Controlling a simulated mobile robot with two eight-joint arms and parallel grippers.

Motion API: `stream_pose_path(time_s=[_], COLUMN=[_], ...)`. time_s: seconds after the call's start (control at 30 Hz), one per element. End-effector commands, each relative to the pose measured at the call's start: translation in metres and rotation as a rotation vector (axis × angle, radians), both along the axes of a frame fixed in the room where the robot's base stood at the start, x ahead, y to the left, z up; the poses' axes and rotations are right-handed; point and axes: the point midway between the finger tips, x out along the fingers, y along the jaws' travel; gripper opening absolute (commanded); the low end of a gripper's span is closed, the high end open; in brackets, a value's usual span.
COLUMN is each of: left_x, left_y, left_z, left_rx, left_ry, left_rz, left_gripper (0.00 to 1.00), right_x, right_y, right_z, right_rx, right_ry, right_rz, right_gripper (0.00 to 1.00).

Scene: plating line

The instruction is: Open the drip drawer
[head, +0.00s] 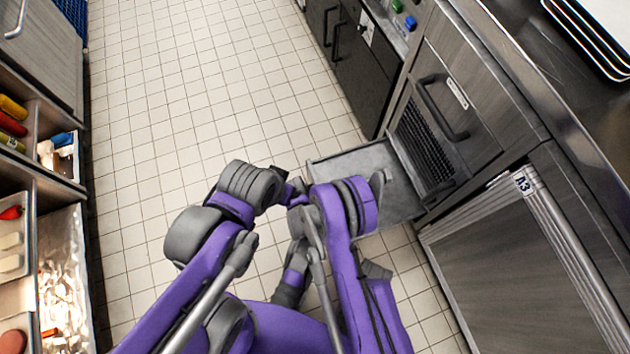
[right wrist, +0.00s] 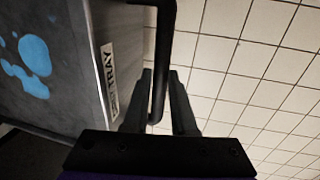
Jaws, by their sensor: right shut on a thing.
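The drip drawer (head: 382,160) is a shallow grey metal tray pulled out from the cabinet on the right, over the tiled floor. My arms cover its front end in the head view. In the right wrist view the drawer (right wrist: 85,60) shows blue patches on its grey surface and a label on which "TRAY" can be read. My right gripper (right wrist: 160,75) is shut on its black bar handle (right wrist: 161,40), with one finger on each side of the bar. My right gripper is hidden behind my arm in the head view. I cannot make out my left gripper in either view.
A closed drawer front with a black handle (head: 440,107) is above the opening. A ribbed panel marked A3 (head: 510,250) is right of the drawer. Food shelves (head: 30,175) line the left side. The tiled floor (head: 200,90) between is clear.

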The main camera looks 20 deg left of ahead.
Motion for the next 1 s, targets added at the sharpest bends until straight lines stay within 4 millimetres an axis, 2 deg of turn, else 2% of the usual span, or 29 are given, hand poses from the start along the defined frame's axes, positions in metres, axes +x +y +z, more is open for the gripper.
stream_pose_path(time_s=[0.37, 0.4, 0.53, 0.83, 1.0], left_x=[0.000, 0.000, 0.000, 0.000, -0.002], left_y=[0.000, 0.000, 0.000, 0.000, 0.000], left_z=[0.000, 0.000, 0.000, 0.001, 0.009], left_rx=[0.000, 0.000, 0.000, 0.000, 0.000], left_ry=[0.000, 0.000, 0.000, 0.000, 0.000], left_rz=[0.000, 0.000, 0.000, 0.000, 0.000], left_gripper=[0.50, 0.50, 0.50, 0.50, 0.50], right_x=[-0.001, -0.001, -0.001, 0.000, 0.005], right_y=[0.002, 0.002, 0.001, 0.001, -0.001], right_z=[0.000, 0.000, 0.000, 0.001, 0.020], right_rx=[0.002, 0.002, 0.001, 0.000, 0.000], right_ry=[0.001, 0.001, 0.000, 0.000, 0.000], right_rz=[0.000, 0.000, 0.000, 0.000, -0.002], right_gripper=[0.00, 0.32, 0.55, 0.55, 0.55])
